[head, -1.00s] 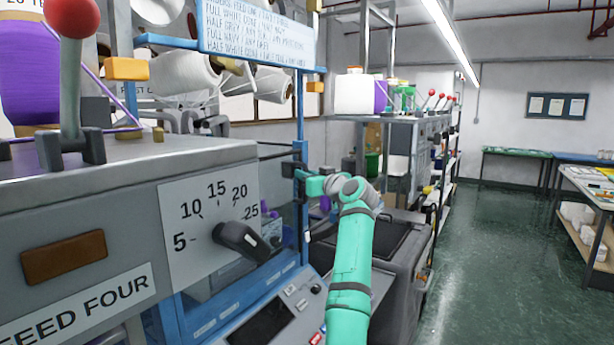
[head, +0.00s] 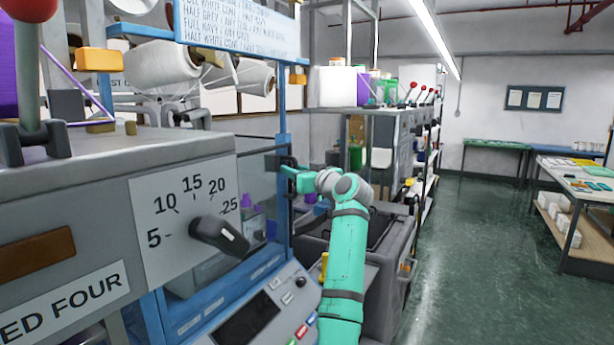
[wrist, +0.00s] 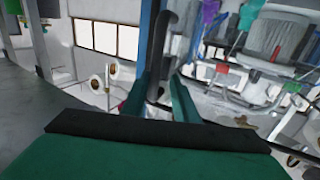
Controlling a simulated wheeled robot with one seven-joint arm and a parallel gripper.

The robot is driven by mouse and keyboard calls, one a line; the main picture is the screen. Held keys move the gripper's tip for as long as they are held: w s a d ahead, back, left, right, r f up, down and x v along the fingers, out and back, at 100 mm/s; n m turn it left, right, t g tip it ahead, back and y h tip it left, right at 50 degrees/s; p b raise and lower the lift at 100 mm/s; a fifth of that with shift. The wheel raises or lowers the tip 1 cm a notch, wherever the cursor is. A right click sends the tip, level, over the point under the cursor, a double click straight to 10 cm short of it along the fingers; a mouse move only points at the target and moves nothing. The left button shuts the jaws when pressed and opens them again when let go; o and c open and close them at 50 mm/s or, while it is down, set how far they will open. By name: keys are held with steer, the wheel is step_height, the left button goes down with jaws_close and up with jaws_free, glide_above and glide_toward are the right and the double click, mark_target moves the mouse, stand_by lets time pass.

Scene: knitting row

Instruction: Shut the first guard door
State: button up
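The guard door (head: 258,190) looks like a clear panel in a blue frame on the near knitting machine, behind the grey box with the dial. Its dark handle (head: 283,161) stands at the panel's right edge. My gripper (head: 288,172) reaches this handle from the right, at the end of my green arm. In the wrist view the black upright handle (wrist: 158,50) runs between the two green fingers of my gripper (wrist: 160,90), which are close around it. The exact finger contact is hard to see. How far the door stands from its frame is unclear.
A grey box with a black dial (head: 218,235) fills the near left. A control panel (head: 255,320) slopes below the door. The green floor (head: 470,250) at right is clear up to a table (head: 585,180).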

steer(key=v, duration=0.5)
steer(key=shift+s, duration=0.1)
steer(key=shift+o, duration=0.2)
steer(key=shift+v, duration=0.85)
steer(key=shift+a, duration=0.1)
steer(key=shift+s+d, duration=0.15)
steer(key=shift+d, duration=0.1)
steer(key=shift+c, duration=0.2)
steer(key=v, duration=1.2)
steer(key=shift+d, duration=0.25)
steer(key=shift+c, duration=0.2)
